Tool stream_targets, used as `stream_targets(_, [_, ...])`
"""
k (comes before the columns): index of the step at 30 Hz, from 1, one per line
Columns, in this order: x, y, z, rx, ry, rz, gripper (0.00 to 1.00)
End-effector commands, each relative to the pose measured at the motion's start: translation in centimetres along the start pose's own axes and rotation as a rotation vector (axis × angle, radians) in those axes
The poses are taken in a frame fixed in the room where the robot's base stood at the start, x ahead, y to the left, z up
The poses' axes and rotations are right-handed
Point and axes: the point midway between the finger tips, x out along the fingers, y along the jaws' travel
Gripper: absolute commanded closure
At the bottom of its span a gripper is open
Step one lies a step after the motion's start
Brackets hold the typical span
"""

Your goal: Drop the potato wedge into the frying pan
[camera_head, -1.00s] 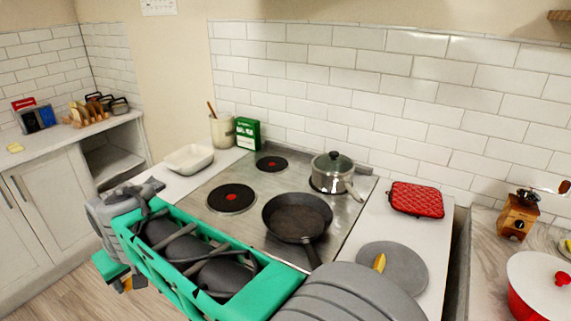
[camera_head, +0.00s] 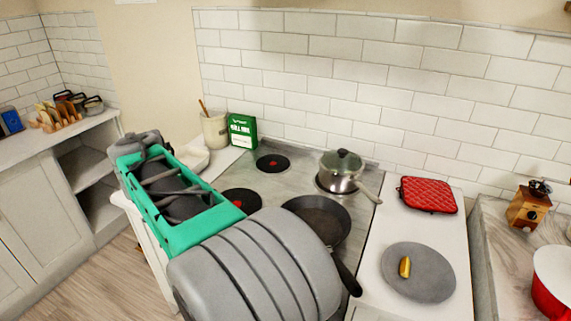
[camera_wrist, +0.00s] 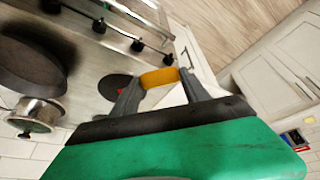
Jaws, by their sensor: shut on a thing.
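In the wrist view my gripper (camera_wrist: 160,84) is shut on a yellow-orange potato wedge (camera_wrist: 158,77), held crosswise between its fingertips. The black frying pan (camera_head: 322,212) stands on the stove's front right burner, partly hidden by my arm in the head view. The pan also shows, cut off, at the left of the wrist view (camera_wrist: 30,62). The held wedge is apart from the pan, to its right in the wrist view. My fingertips and the held wedge are hidden in the head view. Another yellow wedge (camera_head: 404,266) lies on a grey plate (camera_head: 430,285).
A lidded saucepan (camera_head: 340,180) stands behind the pan. A white dish (camera_head: 197,160), a utensil crock (camera_head: 215,130) and a green box (camera_head: 241,130) are at the left. A red quilted pad (camera_head: 428,195) lies on the right counter. The space above the pan looks clear.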

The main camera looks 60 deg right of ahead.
Motion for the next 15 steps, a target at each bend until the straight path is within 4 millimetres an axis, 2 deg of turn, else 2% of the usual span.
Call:
stream_targets(1, [-0.1, 3.1, -1.6, 0.109, -0.006, 0.047, 0.84])
stream_targets(3, [-0.1, 7.7, -3.3, 0.271, -0.01, 0.115, 0.84])
stream_targets(5, [-0.2, 11.7, -4.3, 0.414, -0.015, 0.174, 0.84])
stream_targets(6, [-0.4, 14.5, -4.8, 0.511, -0.016, 0.213, 0.84])
stream_targets(8, [-0.7, 18.6, -5.1, 0.657, -0.02, 0.27, 0.84])
stream_targets(9, [-0.9, 21.3, -5.1, 0.753, -0.021, 0.308, 0.84])
stream_targets(12, [-1.7, 27.5, -4.5, 0.987, -0.022, 0.395, 0.84])
stream_targets(15, [-2.4, 32.6, -3.3, 1.189, -0.021, 0.47, 0.84])
